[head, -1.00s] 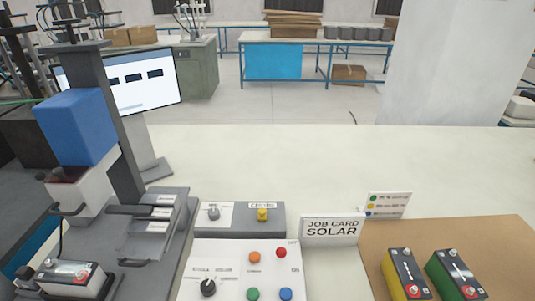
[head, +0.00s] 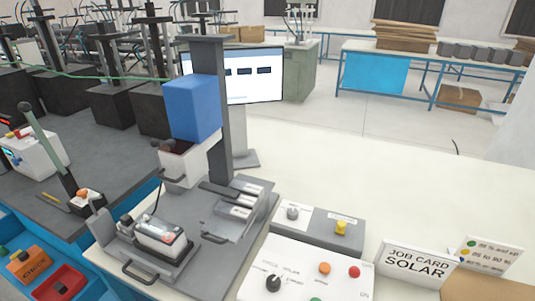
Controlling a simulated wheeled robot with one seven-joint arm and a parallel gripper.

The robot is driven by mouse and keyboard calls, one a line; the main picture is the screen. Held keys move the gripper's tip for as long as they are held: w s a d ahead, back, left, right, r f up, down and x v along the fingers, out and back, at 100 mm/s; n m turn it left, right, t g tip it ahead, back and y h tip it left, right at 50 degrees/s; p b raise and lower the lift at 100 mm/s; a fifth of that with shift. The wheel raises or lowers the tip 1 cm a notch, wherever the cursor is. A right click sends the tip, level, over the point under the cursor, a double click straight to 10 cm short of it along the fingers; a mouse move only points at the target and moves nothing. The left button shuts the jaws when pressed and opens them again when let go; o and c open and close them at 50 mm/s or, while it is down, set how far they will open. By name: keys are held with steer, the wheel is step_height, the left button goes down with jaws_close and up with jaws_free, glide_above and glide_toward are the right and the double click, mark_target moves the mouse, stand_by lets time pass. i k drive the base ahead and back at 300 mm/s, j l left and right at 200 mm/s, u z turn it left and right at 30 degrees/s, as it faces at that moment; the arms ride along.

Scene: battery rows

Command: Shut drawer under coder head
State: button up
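The coder head is a blue block (head: 192,107) mounted on a dark upright column (head: 222,120) at the middle left of the head view. Under it is a white drawer (head: 186,167), jutting out toward the front left. A dark red inside shows at its top, so it looks pulled open. My gripper is not in view.
Below the head, a battery (head: 160,236) sits in a grey fixture with handles. A control panel (head: 305,275) and job card (head: 414,262) stand to the right. A lever press (head: 48,150) is at left.

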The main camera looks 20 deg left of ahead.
mark_target(168, 269)
steer(key=u, duration=1.4)
